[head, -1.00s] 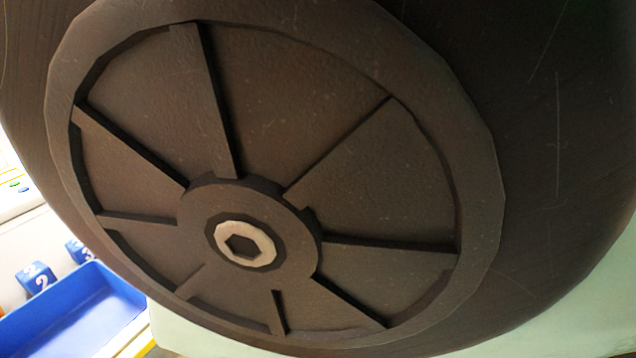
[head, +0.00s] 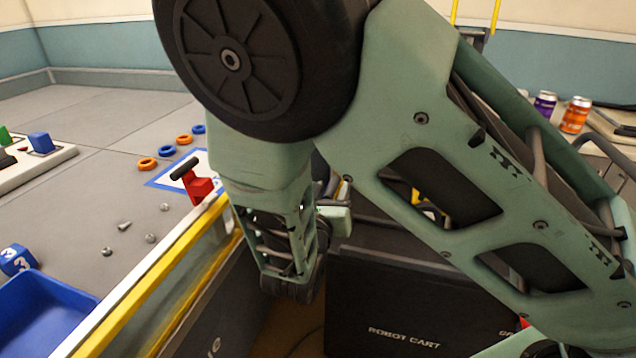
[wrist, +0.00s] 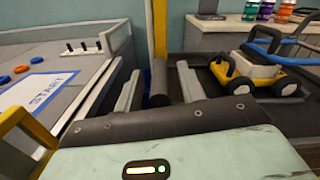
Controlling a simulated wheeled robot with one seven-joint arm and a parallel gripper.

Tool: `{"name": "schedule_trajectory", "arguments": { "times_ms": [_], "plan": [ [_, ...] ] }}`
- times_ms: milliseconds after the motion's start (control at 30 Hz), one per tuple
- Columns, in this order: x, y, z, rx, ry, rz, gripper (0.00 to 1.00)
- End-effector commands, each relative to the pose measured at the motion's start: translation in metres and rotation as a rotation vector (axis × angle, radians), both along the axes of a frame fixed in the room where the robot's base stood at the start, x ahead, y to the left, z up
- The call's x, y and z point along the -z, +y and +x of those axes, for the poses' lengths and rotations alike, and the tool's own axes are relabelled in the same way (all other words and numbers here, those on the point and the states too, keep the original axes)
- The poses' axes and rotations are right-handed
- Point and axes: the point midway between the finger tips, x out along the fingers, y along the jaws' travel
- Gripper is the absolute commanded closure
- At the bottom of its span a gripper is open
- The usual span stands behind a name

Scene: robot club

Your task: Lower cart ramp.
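The robot cart shows in the head view as a black box (head: 400,312) lettered "ROBOT CART", partly behind my arm. In the wrist view its dark bed (wrist: 222,88) lies at the right, carrying a yellow and white wheeled buggy (wrist: 262,78). My gripper (wrist: 158,68) is open, with its two grey fingers apart at the cart's left end. A dark upright piece (wrist: 158,90) shows between the fingers, below a yellow post (wrist: 158,30). I cannot tell whether it is the ramp or whether a finger touches it. In the head view my arm hides most of the gripper.
A grey table (head: 85,130) with a yellow edge stands left of the cart. Cans (head: 575,115) stand on a counter behind.

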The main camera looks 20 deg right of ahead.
Motion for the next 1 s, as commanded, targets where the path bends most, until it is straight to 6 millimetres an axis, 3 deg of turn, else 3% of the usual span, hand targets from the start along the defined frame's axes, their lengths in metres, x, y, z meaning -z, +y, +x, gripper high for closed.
{"name": "schedule_trajectory", "arguments": {
  "times_ms": [400,567,1000],
  "plan": [
    [0.0001,-0.0055,0.0072,0.0,0.001,-0.001,0.6],
    [0.0,-0.0054,0.0069,0.0,0.001,-0.001,1.0],
    [-0.0042,0.0035,0.0129,-0.001,0.038,-0.052,1.0]
  ]
}}
